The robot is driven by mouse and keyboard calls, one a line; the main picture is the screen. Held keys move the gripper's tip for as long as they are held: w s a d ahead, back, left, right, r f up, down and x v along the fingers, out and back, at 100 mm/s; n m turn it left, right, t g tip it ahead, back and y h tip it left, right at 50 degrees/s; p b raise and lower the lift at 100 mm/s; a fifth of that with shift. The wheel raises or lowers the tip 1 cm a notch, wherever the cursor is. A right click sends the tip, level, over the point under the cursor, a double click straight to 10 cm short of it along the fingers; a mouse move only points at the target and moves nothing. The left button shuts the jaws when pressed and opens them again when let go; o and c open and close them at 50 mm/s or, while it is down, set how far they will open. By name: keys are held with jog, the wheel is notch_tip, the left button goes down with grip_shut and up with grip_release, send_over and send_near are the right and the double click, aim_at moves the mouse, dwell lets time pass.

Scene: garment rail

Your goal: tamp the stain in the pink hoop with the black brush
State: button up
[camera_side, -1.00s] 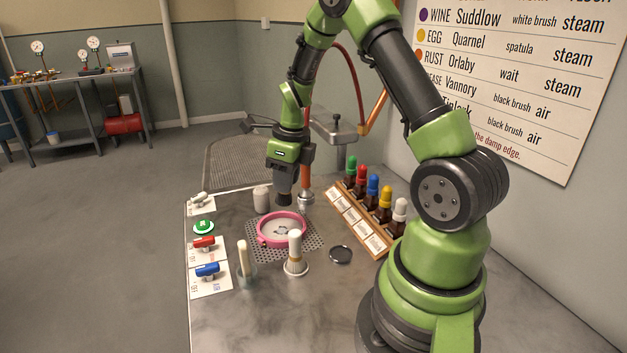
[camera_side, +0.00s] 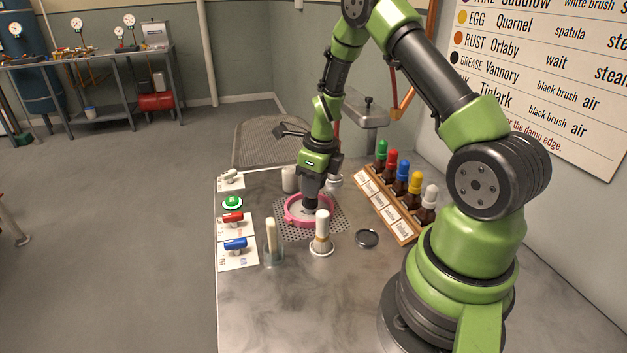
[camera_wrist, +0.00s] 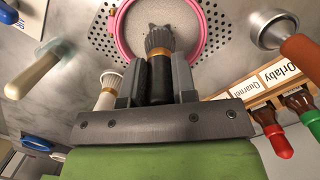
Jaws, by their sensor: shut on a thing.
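The pink hoop (camera_side: 293,221) lies on a perforated plate, with pale cloth inside. In the wrist view the pink hoop (camera_wrist: 114,38) is at the top, partly cut off. My gripper (camera_side: 309,194) is low over the hoop, pointing down. In the wrist view my gripper (camera_wrist: 158,72) is shut on the black brush (camera_wrist: 159,43), which has dark bristles and a brass band. The bristles point into the hoop. The stain's dark edge (camera_wrist: 161,27) seems to show around the bristle tips; the brush covers most of it. I cannot tell whether the bristles touch the cloth.
A white-handled brush on a stand (camera_side: 322,230) is close in front of the hoop. A pale stick in a glass (camera_side: 272,238) stands left of it. A metal nozzle (camera_wrist: 274,30) is beside the hoop.

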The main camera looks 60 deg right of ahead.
dwell(0.4)
jog(key=shift+f, duration=0.9)
jog(key=shift+r, duration=0.1)
jog(key=shift+r, duration=0.9)
jog(key=shift+f, duration=0.1)
jog(key=shift+f, duration=0.8)
jog(key=shift+r, duration=0.9)
